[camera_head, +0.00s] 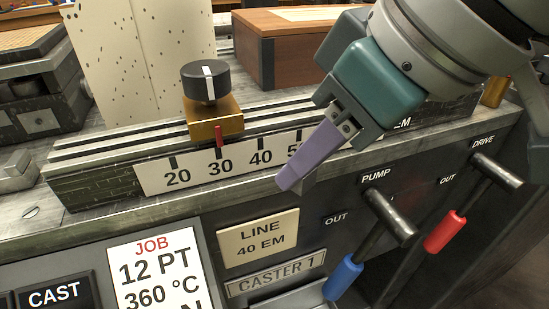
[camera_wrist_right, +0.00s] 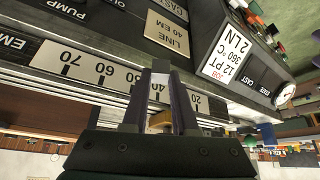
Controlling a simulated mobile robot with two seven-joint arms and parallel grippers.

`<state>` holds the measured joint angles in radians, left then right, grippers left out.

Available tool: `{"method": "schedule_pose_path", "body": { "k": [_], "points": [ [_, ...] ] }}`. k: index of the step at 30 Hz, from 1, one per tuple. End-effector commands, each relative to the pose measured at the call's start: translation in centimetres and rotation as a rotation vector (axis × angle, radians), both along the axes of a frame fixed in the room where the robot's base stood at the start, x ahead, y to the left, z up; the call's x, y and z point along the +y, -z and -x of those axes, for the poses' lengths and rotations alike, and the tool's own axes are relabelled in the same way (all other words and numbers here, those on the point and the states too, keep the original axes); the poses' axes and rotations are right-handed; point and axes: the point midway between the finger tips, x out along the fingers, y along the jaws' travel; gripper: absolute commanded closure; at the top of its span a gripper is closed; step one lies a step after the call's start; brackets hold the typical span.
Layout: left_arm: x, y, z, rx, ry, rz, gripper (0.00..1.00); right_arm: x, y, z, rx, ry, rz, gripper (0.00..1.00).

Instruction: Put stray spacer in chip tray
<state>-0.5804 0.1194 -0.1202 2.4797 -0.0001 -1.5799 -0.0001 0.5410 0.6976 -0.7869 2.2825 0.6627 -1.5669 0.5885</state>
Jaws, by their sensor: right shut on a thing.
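My right gripper (camera_head: 290,187) reaches in from the upper right, its purple fingers pointing down in front of the numbered scale. In the right wrist view (camera_wrist_right: 161,72) the fingers are shut on a small grey piece, which looks like the spacer (camera_wrist_right: 161,66), at their tips. In the head view the purple finger mostly hides this piece. It is held in the air, near the caster's front edge. I cannot pick out a chip tray for certain. My left gripper is not in view.
The scale (camera_head: 240,160) carries a brass slider with a black knob (camera_head: 205,82). Blue (camera_head: 343,277) and red (camera_head: 445,232) lever handles stick out at the lower right. A wooden box (camera_head: 275,50) and a punched paper sheet (camera_head: 140,60) stand behind.

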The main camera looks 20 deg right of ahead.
Motion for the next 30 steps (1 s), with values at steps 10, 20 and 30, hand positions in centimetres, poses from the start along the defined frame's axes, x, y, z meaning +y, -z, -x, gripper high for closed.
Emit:
{"method": "schedule_pose_path", "body": {
  "k": [10, 20, 30],
  "points": [
    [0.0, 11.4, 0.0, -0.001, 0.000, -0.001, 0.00, 1.9, 16.4, 1.2, 0.004, -0.200, -0.001, 1.00],
    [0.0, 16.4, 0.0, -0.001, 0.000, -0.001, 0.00, 2.9, 24.4, 2.3, -0.001, -0.319, 0.000, 1.00],
    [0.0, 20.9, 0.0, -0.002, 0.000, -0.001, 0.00, 3.0, 32.1, 2.5, 0.002, -0.331, 0.000, 1.00]
  ]
}}
